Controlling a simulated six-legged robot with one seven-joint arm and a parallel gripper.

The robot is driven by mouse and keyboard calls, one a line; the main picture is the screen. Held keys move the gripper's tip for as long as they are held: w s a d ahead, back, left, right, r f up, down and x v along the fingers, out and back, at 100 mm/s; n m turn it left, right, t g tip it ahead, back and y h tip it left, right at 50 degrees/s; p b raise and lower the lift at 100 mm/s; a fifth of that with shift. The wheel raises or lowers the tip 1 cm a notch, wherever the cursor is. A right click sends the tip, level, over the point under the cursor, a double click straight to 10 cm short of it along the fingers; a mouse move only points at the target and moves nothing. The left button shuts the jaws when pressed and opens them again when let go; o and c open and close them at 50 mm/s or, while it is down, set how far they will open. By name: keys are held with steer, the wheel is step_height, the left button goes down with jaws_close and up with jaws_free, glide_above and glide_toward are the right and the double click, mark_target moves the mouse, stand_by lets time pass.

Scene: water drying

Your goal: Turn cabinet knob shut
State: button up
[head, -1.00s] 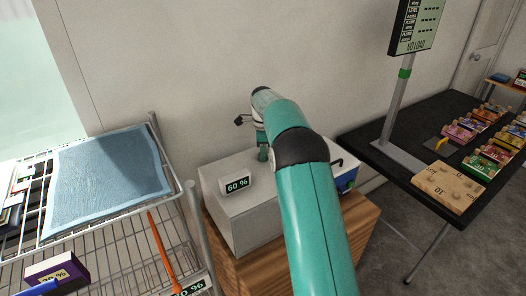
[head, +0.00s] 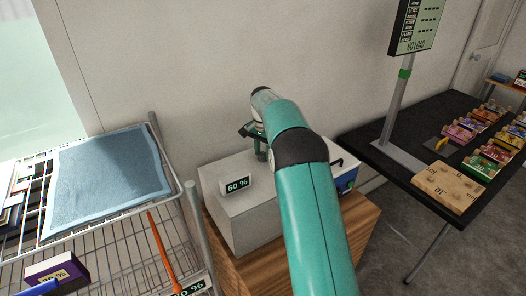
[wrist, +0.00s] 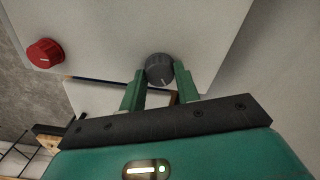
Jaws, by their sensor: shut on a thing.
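The cabinet is a pale grey box (head: 246,217) on a wooden stand, with its top also showing in the wrist view (wrist: 200,28). A dark grey knob (wrist: 159,68) with a white pointer line sits between the two green fingers of my gripper (wrist: 160,82), which is shut on it. A red knob (wrist: 44,53) stands apart to the left in the wrist view. In the head view my gripper (head: 261,148) is over the box top, and my arm hides part of the box and the grey knob.
A wire rack (head: 105,240) with a blue cloth (head: 108,178) stands left. A black table (head: 395,163) with coloured blocks stands right. The wall is close behind the box.

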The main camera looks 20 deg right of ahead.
mark_target(263, 154)
steer(key=n, duration=0.5)
steer(key=shift+a+n, duration=0.1)
steer(key=shift+n, duration=0.2)
steer(key=n, duration=0.4)
steer(key=shift+n, duration=0.4)
steer(key=o, duration=1)
steer(key=shift+c, duration=0.2)
step_height(263, 154, up, 14)
